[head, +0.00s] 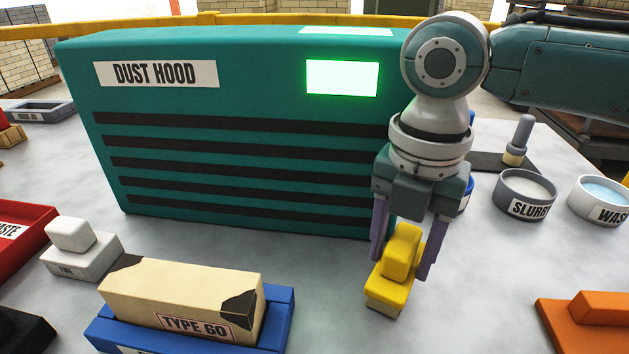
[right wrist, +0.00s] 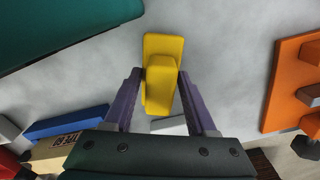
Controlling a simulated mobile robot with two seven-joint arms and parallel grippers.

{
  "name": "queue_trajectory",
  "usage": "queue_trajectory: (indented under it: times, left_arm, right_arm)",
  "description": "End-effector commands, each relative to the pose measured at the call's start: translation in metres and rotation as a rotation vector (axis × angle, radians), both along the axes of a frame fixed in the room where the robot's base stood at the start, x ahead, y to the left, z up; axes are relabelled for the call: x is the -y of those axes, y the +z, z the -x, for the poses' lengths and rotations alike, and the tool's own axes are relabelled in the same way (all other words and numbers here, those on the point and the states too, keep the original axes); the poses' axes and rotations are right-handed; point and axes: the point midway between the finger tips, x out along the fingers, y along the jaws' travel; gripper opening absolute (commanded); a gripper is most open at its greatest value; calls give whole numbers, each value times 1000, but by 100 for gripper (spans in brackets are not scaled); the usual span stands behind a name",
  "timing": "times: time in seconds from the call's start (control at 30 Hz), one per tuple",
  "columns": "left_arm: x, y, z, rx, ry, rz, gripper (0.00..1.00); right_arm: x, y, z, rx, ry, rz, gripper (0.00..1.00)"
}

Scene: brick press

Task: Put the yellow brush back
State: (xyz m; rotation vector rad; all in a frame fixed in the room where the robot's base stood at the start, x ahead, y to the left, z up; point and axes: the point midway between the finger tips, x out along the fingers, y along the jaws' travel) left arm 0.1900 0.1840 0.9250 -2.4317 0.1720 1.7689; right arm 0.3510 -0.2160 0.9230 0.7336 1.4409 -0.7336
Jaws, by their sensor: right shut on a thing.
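The yellow brush (head: 397,265) is a small block with a raised handle. My right gripper (head: 403,262) is shut on that handle, just in front of the dust hood's right end. In the right wrist view the brush (right wrist: 162,70) sits between the two purple fingers, its long side running away from the wrist. I cannot tell whether its underside touches the table. My left gripper is not in view.
The green dust hood (head: 240,180) stands behind. A brick (head: 180,295) marked TYPE 60 sits in a blue tray (head: 277,315) at front left, beside a white brush (head: 80,250). An orange block (head: 590,320) is at right. The slurry bowl (head: 525,195) stands behind right.

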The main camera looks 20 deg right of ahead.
Motion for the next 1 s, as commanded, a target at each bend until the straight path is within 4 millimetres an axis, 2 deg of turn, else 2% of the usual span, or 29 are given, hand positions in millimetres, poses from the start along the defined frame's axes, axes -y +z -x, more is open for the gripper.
queue_trajectory:
  times: [0.13,0.17,0.4,0.67,0.77,0.87,1.0]
  left_arm:
    - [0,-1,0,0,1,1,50]
    - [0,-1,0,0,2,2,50]
    - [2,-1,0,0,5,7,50]
    - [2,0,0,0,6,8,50]
    - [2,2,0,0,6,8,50]
    - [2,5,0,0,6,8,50]
    - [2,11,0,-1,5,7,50]
  right_arm:
    - [0,-3,0,0,-1,0,12]
    - [0,-3,0,0,-1,0,58]
    - [0,-3,0,0,-1,0,85]
    - [0,-2,0,0,-1,0,87]
    - [0,5,-1,2,-1,0,87]
    - [0,21,-1,3,-2,-1,87]
    - [0,54,-2,5,-1,-1,87]
